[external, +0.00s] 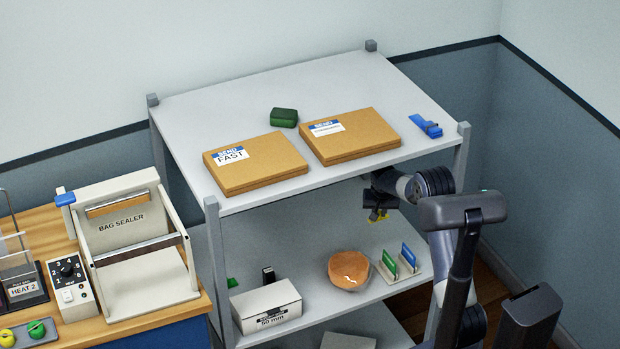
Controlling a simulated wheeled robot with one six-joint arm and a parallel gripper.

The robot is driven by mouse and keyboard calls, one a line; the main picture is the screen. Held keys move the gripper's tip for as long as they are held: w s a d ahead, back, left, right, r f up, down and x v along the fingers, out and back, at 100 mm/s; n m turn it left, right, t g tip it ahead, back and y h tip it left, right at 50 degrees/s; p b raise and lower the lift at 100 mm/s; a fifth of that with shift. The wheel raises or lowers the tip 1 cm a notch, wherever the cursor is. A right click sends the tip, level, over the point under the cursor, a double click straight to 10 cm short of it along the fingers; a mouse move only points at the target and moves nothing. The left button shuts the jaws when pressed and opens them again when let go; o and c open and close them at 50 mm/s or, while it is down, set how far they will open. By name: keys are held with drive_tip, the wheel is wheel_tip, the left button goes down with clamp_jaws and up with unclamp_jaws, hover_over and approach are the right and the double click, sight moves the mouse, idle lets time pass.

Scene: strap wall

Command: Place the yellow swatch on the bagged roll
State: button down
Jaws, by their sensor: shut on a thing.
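My gripper (378,211) hangs just below the front edge of the top shelf, over the middle shelf.
Green and blue upright pieces in a holder (398,263) stand just right of the roll. A white box (266,308) stands left of it. The top shelf (230,105) overhangs, carrying two cardboard boxes (350,136). A bag sealer (120,224) stands at left.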

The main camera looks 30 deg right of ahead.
drive_tip(key=s+a+r+n+b, duration=0.1)
drive_tip(key=s+a+r+n, duration=0.15)
drive_tip(key=a, duration=0.45)
wheel_tip(320, 180, up, 4)
drive_tip(key=n+y+b, duration=0.1)
drive_tip(key=n+y, duration=0.1)
hover_over(347, 260)
drive_tip(key=s, duration=0.2)
wheel_tip(347, 260, down, 6)
drive_tip(key=shift+r+b, duration=0.1)
drive_tip(key=shift+b, duration=0.35)
drive_tip(key=shift+t, duration=0.3)
drive_tip(key=shift+f+b, duration=0.3)
drive_tip(key=shift+f, duration=1.9)
drive_tip(key=shift+f, duration=0.15)
drive_tip(key=c, duration=1.4)
unclamp_jaws()
drive_tip(key=shift+o, duration=0.2)
